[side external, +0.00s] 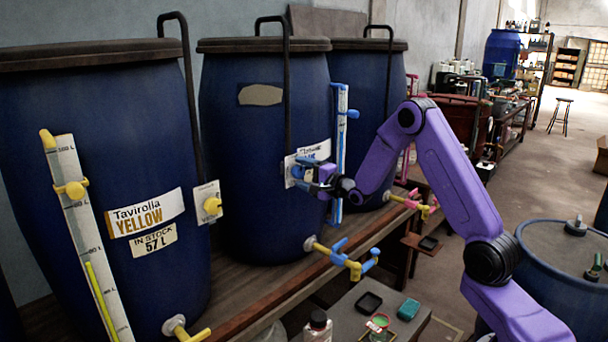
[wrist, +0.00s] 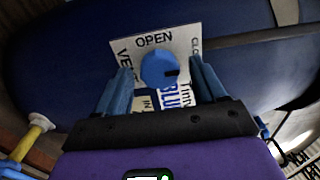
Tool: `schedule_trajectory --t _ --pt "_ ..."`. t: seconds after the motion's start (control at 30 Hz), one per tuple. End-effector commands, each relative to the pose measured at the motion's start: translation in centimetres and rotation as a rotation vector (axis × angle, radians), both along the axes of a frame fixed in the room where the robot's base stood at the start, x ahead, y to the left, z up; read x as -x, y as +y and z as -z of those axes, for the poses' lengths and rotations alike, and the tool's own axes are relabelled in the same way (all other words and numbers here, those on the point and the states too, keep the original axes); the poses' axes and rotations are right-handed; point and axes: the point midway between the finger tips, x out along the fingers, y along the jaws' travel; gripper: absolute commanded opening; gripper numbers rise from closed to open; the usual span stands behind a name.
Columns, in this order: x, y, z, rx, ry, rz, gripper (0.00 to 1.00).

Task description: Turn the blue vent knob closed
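The blue vent knob (wrist: 155,68) sits on a white plate (wrist: 187,42) marked OPEN, with part of a CLOSED label at its right. A dark mark on the knob points right in the wrist view. In the side view the knob (side external: 297,171) is on the middle blue vat (side external: 240,140), partly hidden by my gripper. My gripper (side external: 312,183) is right at the plate. In the wrist view my gripper (wrist: 160,72) is open, one blue finger on each side of the knob, with gaps showing. I cannot tell whether the fingertips reach past the knob's face.
A sight tube (side external: 340,150) with blue fittings stands close right of my gripper. A black pipe (side external: 287,90) runs down above the plate. Blue and yellow taps (side external: 345,260) stick out below. The left vat has a yellow knob (side external: 212,206).

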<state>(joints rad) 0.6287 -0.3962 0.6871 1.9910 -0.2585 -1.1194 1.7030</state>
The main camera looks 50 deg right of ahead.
Motion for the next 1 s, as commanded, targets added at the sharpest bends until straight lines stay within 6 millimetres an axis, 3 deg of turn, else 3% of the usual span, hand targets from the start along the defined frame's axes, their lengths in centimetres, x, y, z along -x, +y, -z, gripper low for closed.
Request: schedule_trajectory --t 0.27,0.43,1.0 --pt "0.0 0.0 0.0 0.002 -0.001 0.000 0.69" --pt "1.1 0.0 -0.1 0.002 -0.001 0.000 0.69" --pt "10.0 0.0 0.0 0.001 0.000 0.001 0.69"
